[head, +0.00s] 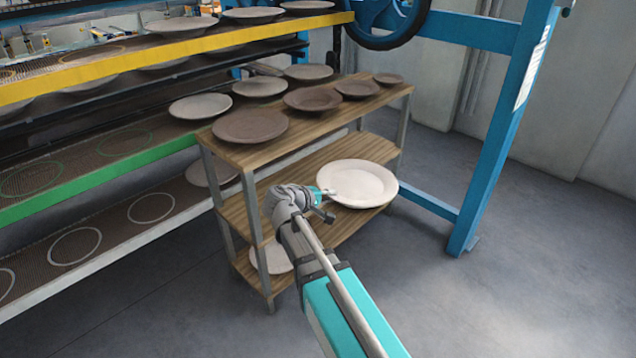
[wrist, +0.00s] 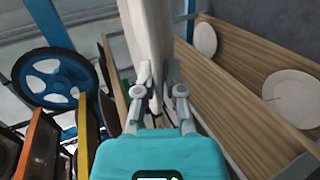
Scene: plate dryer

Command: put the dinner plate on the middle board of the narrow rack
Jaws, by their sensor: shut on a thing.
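The pale dinner plate (head: 362,184) is held level, at the right part of the narrow rack, between the top board (head: 345,115) and the middle board (head: 318,168). It overlaps the middle board in the head view; whether it touches it I cannot tell. My gripper (head: 326,193) is shut on the plate's near left rim. In the wrist view the plate (wrist: 152,35) shows edge-on, with my gripper (wrist: 158,90) pinching its rim. The middle board's far part is partly hidden by the plate.
Several brown plates (head: 250,126) stand on the top board, above the held plate. A pale plate (head: 277,258) lies on the bottom board, partly hidden by my arm. A large multi-level dryer (head: 110,170) stands at left, a blue frame post (head: 505,130) at right. Open floor lies in front.

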